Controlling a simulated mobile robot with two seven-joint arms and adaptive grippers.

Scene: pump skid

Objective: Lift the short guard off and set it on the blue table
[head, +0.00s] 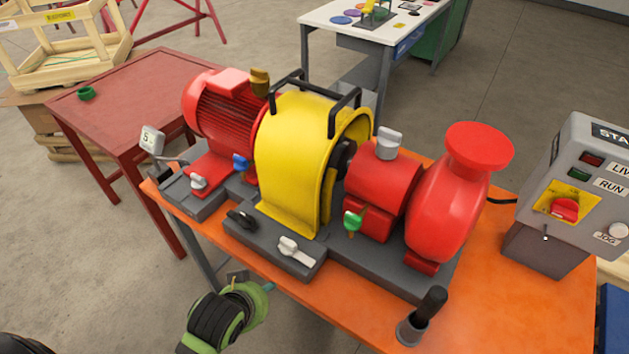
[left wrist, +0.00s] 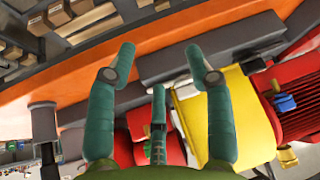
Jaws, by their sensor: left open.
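The yellow guard (head: 293,150) is a curved cover with two black handles (head: 345,110) on top. It sits over the coupling between the red motor (head: 222,112) and the red pump (head: 445,215). In the left wrist view the guard (left wrist: 252,110) is at the right, partly behind a finger. My left gripper (head: 262,288) is in front of the skid, low near the orange table's front edge, apart from the guard. Its green fingers (left wrist: 160,68) are spread and empty. My right gripper is out of view. Only a blue edge (head: 613,320) shows at the lower right; I cannot tell whether it is the blue table.
The skid stands on an orange table (head: 490,310). A grey control box (head: 570,200) is at the right, and a black handle in a cup (head: 420,318) is at the front.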

